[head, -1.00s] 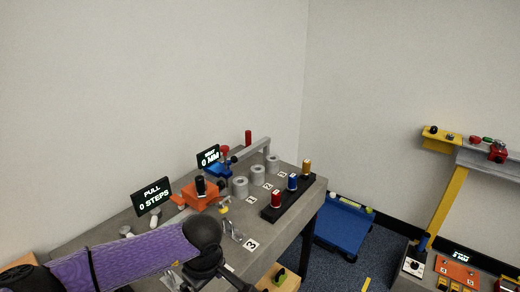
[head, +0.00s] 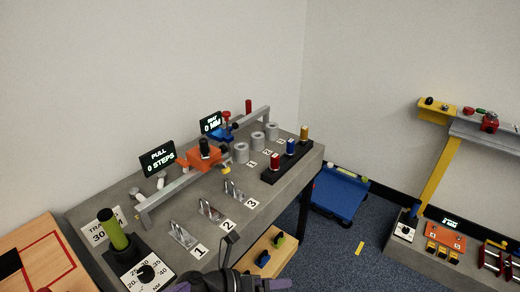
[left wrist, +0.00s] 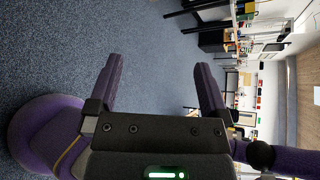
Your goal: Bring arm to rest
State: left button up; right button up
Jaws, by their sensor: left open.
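My left gripper (left wrist: 162,78) is open and empty in the left wrist view, with two purple fingers apart over blue carpet. In the head view, dark and purple parts of my left arm and gripper (head: 232,278) show at the bottom edge, in front of the grey workbench (head: 150,225). Its fingertips are mostly cut off or hidden there. My right gripper is in neither view.
A blue trolley (head: 340,192) and open carpet lie right.

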pick_arm(q)
jog(key=s+a+f+n+t+y, duration=0.3)
jog(key=a+f+n+t+y, duration=0.5)
jog(key=n, duration=0.9)
jog(key=s+a+f+n+g+y, duration=0.2)
jog(key=s+a+f+n+g, duration=0.1)
jog(key=s+a+f+n, duration=0.2)
jog(key=s+a+f+n+g+y, duration=0.2)
jog(key=s+a+f+n+g, duration=0.2)
jog(key=s+f+n, duration=0.5)
jog(key=s+a+f, duration=0.1)
jog(key=s, duration=0.4)
jog(key=shift+s+a+f, duration=0.2)
jog(key=shift+a+f, duration=0.05)
jog(key=shift+f, duration=0.1)
jog(key=s+n+g, duration=0.1)
jog(key=s+n, duration=0.1)
jog(key=s, duration=0.2)
jog(key=s+a+f+n+g+y, duration=0.1)
jog(key=s, duration=0.3)
jog(key=s+a+f+n+g, duration=0.1)
jog(key=s+n+g, duration=0.1)
jog(key=s, duration=0.3)
jog(key=shift+n, duration=0.3)
